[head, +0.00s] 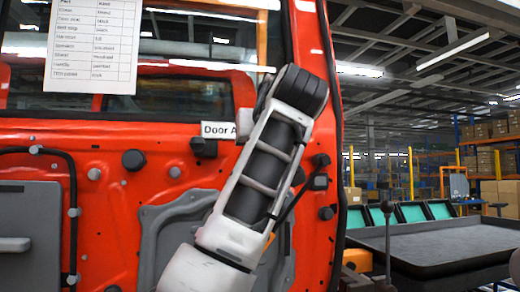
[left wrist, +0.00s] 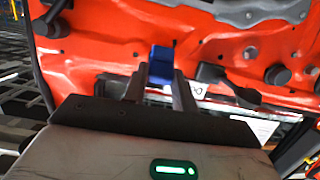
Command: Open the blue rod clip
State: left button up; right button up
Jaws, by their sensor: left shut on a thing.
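The blue rod clip (left wrist: 161,65) shows in the left wrist view, against the red door panel (left wrist: 105,45). My left gripper (left wrist: 160,77) has its two dark fingers on either side of the clip and is shut on it. I cannot tell from this angle whether the clip is open or closed. In the head view my arm crosses in front of the red door (head: 110,205), and neither the blue clip nor the fingertips show there. My right gripper is not in view.
A printed sheet (head: 95,45) hangs at the upper left, and a "Door A" label (head: 217,130) sits beside my arm. A black handle-like part (left wrist: 225,82) lies right of the clip in the wrist view. A dark table (head: 440,245) stands at the right.

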pick_arm(q)
jog(key=shift+r, duration=0.1)
dwell(0.4)
jog(key=o, duration=1)
jog(key=b+v, duration=0.4)
jog(key=v, duration=1.2)
jog(key=shift+r, duration=0.25)
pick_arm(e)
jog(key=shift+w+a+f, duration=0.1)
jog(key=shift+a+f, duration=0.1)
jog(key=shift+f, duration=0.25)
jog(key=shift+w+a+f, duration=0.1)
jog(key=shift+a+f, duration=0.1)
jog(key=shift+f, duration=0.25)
